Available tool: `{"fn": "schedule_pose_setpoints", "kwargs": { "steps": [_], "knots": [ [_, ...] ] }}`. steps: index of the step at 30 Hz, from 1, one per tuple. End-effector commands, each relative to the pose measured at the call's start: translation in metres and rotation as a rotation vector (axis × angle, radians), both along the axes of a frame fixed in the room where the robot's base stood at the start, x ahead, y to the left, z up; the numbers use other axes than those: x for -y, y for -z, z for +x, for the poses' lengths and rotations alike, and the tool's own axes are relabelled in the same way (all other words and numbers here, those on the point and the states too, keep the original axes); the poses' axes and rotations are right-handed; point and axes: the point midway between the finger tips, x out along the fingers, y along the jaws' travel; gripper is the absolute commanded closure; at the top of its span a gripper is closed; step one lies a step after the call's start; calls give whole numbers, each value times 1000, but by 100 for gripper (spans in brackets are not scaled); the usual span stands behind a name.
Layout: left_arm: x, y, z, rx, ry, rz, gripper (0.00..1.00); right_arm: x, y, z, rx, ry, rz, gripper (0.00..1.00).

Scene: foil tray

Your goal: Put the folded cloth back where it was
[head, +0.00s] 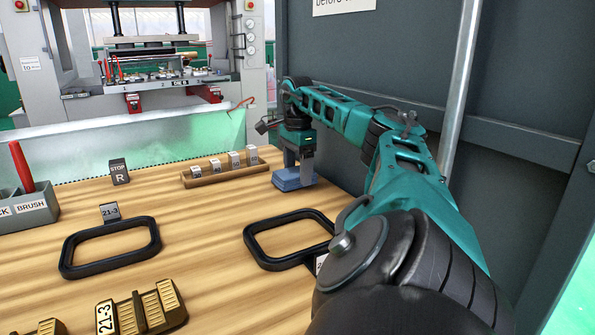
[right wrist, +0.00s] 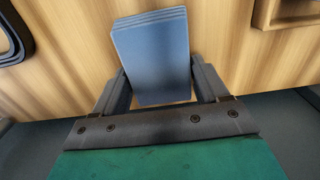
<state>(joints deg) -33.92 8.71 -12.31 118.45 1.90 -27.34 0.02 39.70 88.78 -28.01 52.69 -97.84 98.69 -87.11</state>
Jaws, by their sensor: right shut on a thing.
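The folded cloth (head: 293,180) is blue and layered, at the far right of the wooden table, close to the dark grey panel. My right gripper (head: 306,170) is over it, pointing down. In the right wrist view the cloth (right wrist: 152,58) is between the two fingers of my right gripper (right wrist: 161,88), which is shut on it. Wood grain shows behind the cloth; I cannot tell whether it touches the table. My left gripper is not in view.
A wooden block holder (head: 225,176) with several labelled blocks stands left of the cloth. Two black frames (head: 110,247) (head: 290,240) lie on the table (head: 200,235). A grey brush box (head: 28,208) is at left. The dark panel (head: 400,60) bounds the right side.

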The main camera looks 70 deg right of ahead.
Motion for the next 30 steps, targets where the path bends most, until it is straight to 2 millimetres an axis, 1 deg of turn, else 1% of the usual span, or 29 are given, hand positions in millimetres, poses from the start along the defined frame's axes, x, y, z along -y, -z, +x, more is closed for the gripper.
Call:
{"fn": "schedule_pose_setpoints", "kwargs": {
  "steps": [2,3,11,17,20,23,26,30],
  "knots": [
    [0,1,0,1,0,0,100,0,3,0,-1,0,0,51],
    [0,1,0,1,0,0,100,0,3,0,-2,0,-1,26],
    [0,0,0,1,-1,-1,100,0,3,0,-1,0,0,1],
    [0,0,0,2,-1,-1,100,0,2,0,0,0,0,1],
    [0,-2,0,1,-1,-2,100,0,-2,0,2,0,1,1],
    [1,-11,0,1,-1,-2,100,0,-13,0,2,0,1,1],
    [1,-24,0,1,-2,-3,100,0,-31,0,3,1,0,1],
    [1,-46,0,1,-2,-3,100,0,-60,1,3,0,1,1]
  ]
}}
